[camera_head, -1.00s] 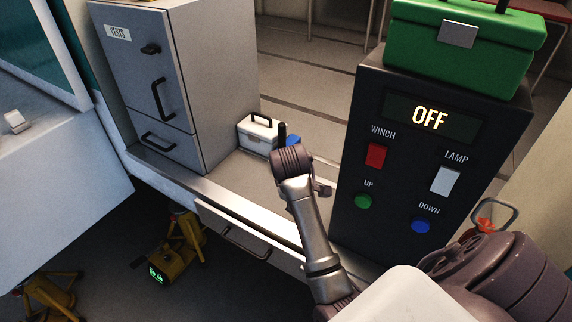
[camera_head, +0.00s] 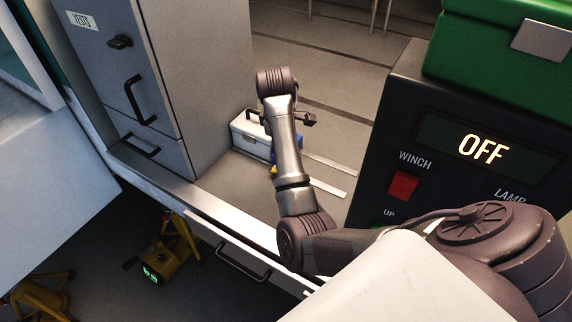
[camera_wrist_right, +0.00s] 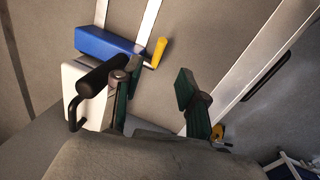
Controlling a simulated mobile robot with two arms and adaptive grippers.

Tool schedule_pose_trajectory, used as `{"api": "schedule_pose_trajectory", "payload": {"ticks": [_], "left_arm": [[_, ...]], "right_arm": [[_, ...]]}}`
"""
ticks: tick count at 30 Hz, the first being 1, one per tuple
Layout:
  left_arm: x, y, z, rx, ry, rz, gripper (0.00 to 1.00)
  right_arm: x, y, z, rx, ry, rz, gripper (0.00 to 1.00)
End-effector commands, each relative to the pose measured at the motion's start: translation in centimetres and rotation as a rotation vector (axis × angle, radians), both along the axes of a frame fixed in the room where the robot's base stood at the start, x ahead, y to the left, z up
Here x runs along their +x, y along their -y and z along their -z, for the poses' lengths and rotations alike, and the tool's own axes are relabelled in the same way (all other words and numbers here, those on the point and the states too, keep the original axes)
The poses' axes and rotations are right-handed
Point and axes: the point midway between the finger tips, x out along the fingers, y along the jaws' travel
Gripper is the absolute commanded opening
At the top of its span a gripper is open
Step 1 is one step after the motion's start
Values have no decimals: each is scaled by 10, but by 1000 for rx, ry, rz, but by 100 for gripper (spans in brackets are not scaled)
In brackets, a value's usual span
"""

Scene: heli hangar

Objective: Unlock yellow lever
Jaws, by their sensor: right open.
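The yellow lever (camera_wrist_right: 159,52) sticks out from the end of a blue block (camera_wrist_right: 110,43) in the right wrist view. In the head view the lever's small yellow tip (camera_head: 273,170) shows beside my right arm, which hides most of the block. My right gripper (camera_wrist_right: 153,84) is open, with its two dark green fingers apart and nothing between them. In the wrist picture the lever appears above the gap between the fingers, apart from them. In the head view my arm mostly hides the gripper. My left gripper is not in view.
A white case (camera_head: 244,132) with a dark handle stands beside the blue block. A grey cabinet (camera_head: 185,70) is left. A black winch panel (camera_head: 405,125) reading OFF, with a green box (camera_head: 490,55) on top, is right. Yellow stands (camera_head: 170,245) are below the ledge.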

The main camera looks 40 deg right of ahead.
Motion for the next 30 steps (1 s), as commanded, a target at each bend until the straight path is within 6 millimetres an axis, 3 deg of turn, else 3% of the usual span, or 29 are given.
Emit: {"api": "schedule_pose_trajectory", "payload": {"ticks": [1,2,7,11,15,20,30], "left_arm": [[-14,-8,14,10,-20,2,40],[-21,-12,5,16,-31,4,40],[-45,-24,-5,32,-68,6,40],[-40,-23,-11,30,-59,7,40],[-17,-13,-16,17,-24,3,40],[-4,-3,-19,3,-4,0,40],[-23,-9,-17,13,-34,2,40]], "right_arm": [[0,3,17,-4,-3,1,41],[1,3,17,0,-4,1,41],[3,8,52,1,-6,0,41],[5,12,78,1,-4,0,41],[7,15,99,1,-3,1,41],[9,17,112,0,-1,1,41],[9,18,116,-1,1,2,40]]}}
